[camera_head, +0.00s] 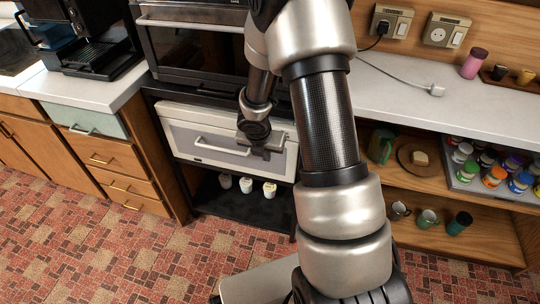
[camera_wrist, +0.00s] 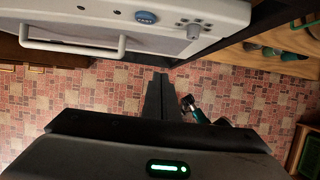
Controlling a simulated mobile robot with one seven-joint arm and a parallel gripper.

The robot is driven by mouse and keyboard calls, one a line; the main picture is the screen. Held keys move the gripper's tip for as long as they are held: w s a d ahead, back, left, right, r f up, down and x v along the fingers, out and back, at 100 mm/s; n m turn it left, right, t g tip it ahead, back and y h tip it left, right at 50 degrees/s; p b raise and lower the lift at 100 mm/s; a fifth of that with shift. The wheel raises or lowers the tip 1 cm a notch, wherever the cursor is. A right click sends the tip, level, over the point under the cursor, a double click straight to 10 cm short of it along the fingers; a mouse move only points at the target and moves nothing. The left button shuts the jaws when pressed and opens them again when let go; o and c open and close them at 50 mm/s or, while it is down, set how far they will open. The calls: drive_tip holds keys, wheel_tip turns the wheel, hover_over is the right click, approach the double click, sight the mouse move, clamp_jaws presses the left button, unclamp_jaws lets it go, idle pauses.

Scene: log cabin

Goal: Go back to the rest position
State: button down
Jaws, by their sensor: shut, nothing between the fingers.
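My gripper (camera_head: 268,152) is in front of the white appliance door (camera_head: 185,133) in the head view, partly behind my own arm. Its fingers are together with nothing between them, as the wrist view shows at the closed fingers (camera_wrist: 158,98). The fingers stand out over the tiled floor. In the wrist view the white appliance (camera_wrist: 205,15) has a blue button, a knob and a bar handle (camera_wrist: 75,46). The handle lies to the left of the fingers, apart from them. The appliance door looks closed.
A dark oven (camera_head: 195,45) sits above the white appliance, and several small cups (camera_head: 246,186) stand below it. At right are a white counter (camera_head: 400,95) and open shelves with mugs, a plate (camera_head: 418,168) and jars (camera_head: 494,177). The tiled floor (camera_head: 60,240) at left is clear.

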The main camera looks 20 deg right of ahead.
drive_tip(key=s+d+r+m+h+p, duration=0.1)
drive_tip(key=s+r+m, duration=0.2)
drive_tip(key=r+m, duration=0.55)
drive_tip(key=s+r+m, duration=0.3)
drive_tip(key=r, duration=1)
drive_tip(key=s+a+r+m+t+y, duration=0.1)
drive_tip(key=s+a+r+m+y, duration=0.1)
drive_tip(key=s+a+r+m, duration=0.4)
drive_tip(key=s+a+r+m+t+y, duration=0.1)
drive_tip(key=s+a+r+m, duration=0.1)
drive_tip(key=s+r+m, duration=0.7)
drive_tip(key=s+r+m+p, duration=0.2)
drive_tip(key=s+r+p, duration=0.1)
drive_tip(key=r+p, duration=0.7)
drive_tip(key=p, duration=0.4)
drive_tip(key=shift+r+y, duration=0.3)
drive_tip(key=shift+r, duration=0.05)
